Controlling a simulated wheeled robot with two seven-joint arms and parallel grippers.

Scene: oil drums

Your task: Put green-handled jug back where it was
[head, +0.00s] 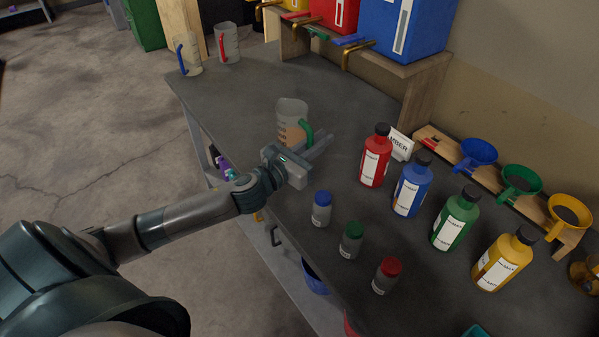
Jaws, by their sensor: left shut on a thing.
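The green-handled jug (291,108) is clear, with an orange-brown tint in its lower part. It is upright, on or just above the dark grey bench top; I cannot tell which. Its green handle (307,129) faces right, toward my left gripper (314,143). My left gripper is shut on the handle, and the jaws partly hide it. My arm hides part of the jug's base. My right gripper is not in view.
A blue-handled jug (188,55) and a red-handled jug (228,43) stand at the bench's far left end. Red (375,157), blue (411,187), green (456,219) and yellow (503,260) bottles stand right. Small capped jars (321,210) stand in front. The bench between the jugs is clear.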

